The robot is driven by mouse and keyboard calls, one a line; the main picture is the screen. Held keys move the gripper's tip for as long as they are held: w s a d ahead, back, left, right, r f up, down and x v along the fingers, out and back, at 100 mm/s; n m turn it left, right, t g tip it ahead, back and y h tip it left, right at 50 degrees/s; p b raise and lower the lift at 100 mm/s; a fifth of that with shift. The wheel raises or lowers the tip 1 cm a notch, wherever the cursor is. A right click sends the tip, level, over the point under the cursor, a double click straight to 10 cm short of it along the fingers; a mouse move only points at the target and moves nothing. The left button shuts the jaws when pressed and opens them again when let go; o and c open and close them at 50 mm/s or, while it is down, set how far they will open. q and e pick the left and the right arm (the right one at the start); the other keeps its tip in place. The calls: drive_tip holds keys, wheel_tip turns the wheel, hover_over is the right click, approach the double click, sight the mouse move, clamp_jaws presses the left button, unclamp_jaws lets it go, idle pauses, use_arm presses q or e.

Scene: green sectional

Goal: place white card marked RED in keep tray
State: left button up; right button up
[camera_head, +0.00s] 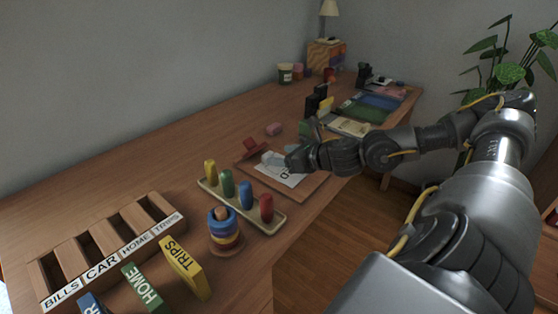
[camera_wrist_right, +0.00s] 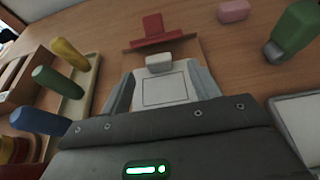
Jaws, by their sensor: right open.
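My right gripper (camera_head: 272,158) is over a brown board (camera_head: 316,185) with a white sheet (camera_head: 291,180) on it. In the right wrist view its jaws (camera_wrist_right: 160,70) are apart above the sheet (camera_wrist_right: 166,88), which bears a square outline. A small pale block (camera_wrist_right: 159,62) shows between the fingertips; I cannot tell whether it touches them. No card legible as RED and no tray labelled keep can be made out. My left gripper is out of view.
A peg stand (camera_head: 238,207) and ring stack (camera_head: 224,236) stand nearer. A labelled wooden sorter (camera_head: 108,245) is at left, with several coloured blocks before it. A pink eraser (camera_head: 273,129) lies beyond the board. Green, blue and pink mats lie farther back.

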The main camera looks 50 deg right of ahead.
sight(270, 154)
drive_tip(key=shift+p+x, duration=0.5)
drive_tip(key=shift+x, duration=2.4)
drive_tip(key=shift+a+f, duration=0.1)
drive_tip(key=c, duration=1)
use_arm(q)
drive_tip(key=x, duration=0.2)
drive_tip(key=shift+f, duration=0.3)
use_arm(e)
drive_tip(key=shift+c, duration=0.3)
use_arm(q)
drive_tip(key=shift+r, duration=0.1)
